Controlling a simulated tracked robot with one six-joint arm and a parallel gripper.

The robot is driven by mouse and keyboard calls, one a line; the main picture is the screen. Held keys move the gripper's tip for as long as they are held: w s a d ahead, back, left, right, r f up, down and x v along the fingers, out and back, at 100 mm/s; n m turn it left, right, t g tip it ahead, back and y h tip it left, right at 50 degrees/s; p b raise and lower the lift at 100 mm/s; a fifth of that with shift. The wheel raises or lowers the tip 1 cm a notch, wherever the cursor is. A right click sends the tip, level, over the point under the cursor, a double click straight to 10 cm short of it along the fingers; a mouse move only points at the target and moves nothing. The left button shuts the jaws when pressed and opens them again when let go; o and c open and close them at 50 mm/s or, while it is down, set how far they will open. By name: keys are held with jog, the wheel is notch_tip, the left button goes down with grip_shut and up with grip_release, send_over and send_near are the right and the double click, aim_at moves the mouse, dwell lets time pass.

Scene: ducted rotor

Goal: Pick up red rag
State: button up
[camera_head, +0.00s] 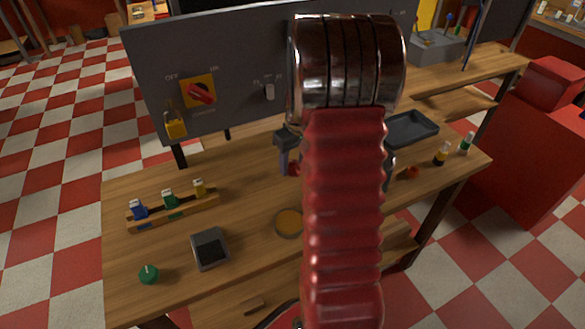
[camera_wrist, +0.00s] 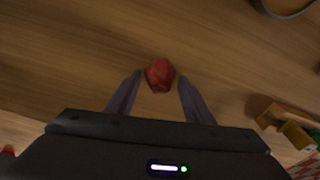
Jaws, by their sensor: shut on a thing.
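The red rag (camera_wrist: 159,74) is a small crumpled red lump in the wrist view, between the tips of the two dark fingers of my gripper (camera_wrist: 160,79). My gripper is shut on it, with wooden table surface behind it. In the head view my gripper (camera_head: 284,160) shows only in part beside my red arm, over the workbench (camera_head: 250,180). A bit of the red rag (camera_head: 293,169) shows there at the arm's edge; the rest is hidden by my arm.
A grey switch panel (camera_head: 240,60) stands along the bench's back. A dark tray (camera_head: 411,129) lies right.

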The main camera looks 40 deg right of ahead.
jog(key=shift+r, duration=0.1)
notch_tip(320, 180, up, 18)
dwell(0.6)
dwell(0.4)
